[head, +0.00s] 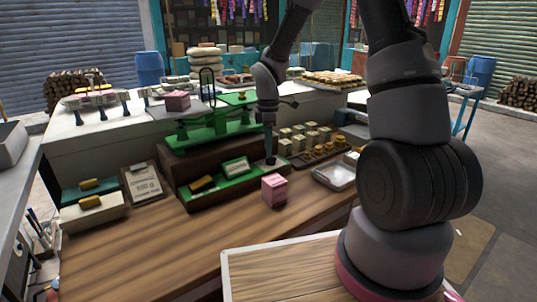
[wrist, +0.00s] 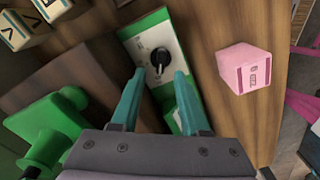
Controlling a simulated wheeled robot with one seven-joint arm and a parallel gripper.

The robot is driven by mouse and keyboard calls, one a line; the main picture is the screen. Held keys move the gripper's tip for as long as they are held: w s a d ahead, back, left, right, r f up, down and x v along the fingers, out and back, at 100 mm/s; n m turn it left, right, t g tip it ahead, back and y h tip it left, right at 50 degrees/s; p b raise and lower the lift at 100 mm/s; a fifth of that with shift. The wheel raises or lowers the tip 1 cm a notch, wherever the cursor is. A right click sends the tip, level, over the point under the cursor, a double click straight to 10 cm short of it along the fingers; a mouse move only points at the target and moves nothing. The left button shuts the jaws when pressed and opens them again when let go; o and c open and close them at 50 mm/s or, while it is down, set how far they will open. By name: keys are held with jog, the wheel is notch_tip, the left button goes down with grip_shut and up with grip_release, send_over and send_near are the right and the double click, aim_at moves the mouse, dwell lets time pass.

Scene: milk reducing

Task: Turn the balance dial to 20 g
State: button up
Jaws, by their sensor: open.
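The balance is a green scale (head: 213,128) on a dark wooden block, with a green strip along its front. The balance dial (wrist: 160,56) is a small black knob on a white panel with a green border in the wrist view. Its pointer direction and markings are too small to read. My gripper (wrist: 155,75) is open, its two teal fingers apart on either side of the area just below the dial in the picture. I cannot tell whether they touch the panel. In the head view my gripper (head: 270,158) points down over the right end of the green strip.
A pink box (head: 275,190) stands on the wooden counter right of the dial and also shows in the wrist view (wrist: 245,68). A metal tray (head: 335,177) lies to the right. The front counter (head: 190,240) is clear.

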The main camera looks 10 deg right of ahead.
aim_at(271, 160)
jog(key=shift+f, duration=1.5)
grip_shut()
